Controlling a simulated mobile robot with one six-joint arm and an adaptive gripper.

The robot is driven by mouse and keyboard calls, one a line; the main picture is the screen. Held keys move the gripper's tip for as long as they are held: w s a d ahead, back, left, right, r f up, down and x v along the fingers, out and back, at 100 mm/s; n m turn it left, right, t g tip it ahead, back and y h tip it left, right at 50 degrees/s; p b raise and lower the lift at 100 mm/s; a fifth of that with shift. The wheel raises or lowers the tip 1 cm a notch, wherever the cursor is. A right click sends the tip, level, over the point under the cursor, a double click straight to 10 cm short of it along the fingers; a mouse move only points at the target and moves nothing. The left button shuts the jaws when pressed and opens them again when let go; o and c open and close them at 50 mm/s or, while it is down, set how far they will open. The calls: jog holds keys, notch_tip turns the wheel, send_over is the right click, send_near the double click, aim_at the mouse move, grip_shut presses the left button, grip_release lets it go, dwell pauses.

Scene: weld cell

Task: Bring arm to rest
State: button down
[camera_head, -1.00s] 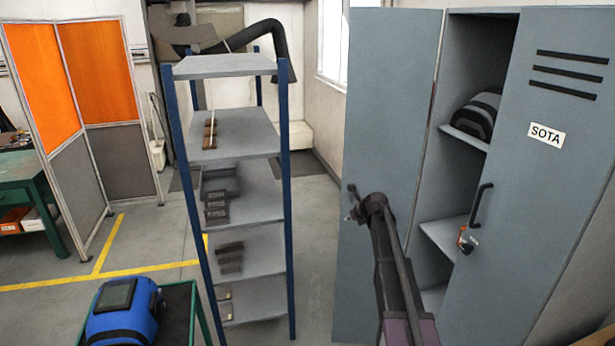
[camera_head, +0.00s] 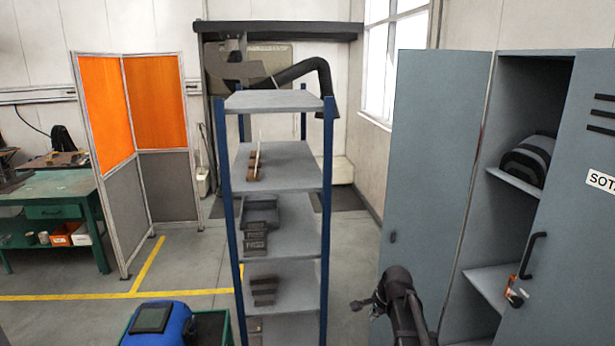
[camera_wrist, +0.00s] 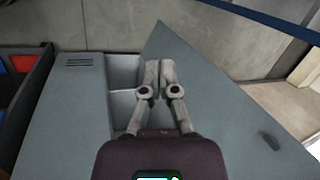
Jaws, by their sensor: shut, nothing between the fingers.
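My gripper (camera_head: 362,303) is in front of the lower part of the open left door (camera_head: 428,170) of a grey locker. In the wrist view my gripper (camera_wrist: 158,72) has its two fingers together with nothing between them. Behind the fingertips there, the locker's doors and shelves show, apart from the fingers as far as I can tell. My dark arm reaches up from the bottom edge of the head view. Most of the arm is out of view.
A shelf rack (camera_head: 272,103) with blue posts holds dark metal pieces. A blue welding helmet (camera_head: 158,325) sits on a green cart. The locker holds a grey-black helmet (camera_head: 528,160); its right door (camera_head: 570,220) is open. Orange screens (camera_head: 155,100) stand left.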

jog(key=s+a+f+n+g+h, duration=0.1)
jog(key=s+a+n+g+h, duration=0.1)
jog(key=s+n, duration=1.1)
jog(key=s+g, duration=0.1)
jog(key=s, duration=0.4)
jog(key=shift+s+a, duration=0.2)
jog(key=shift+s, duration=0.1)
jog(key=shift+a+f, duration=0.1)
jog(key=shift+a, duration=0.05)
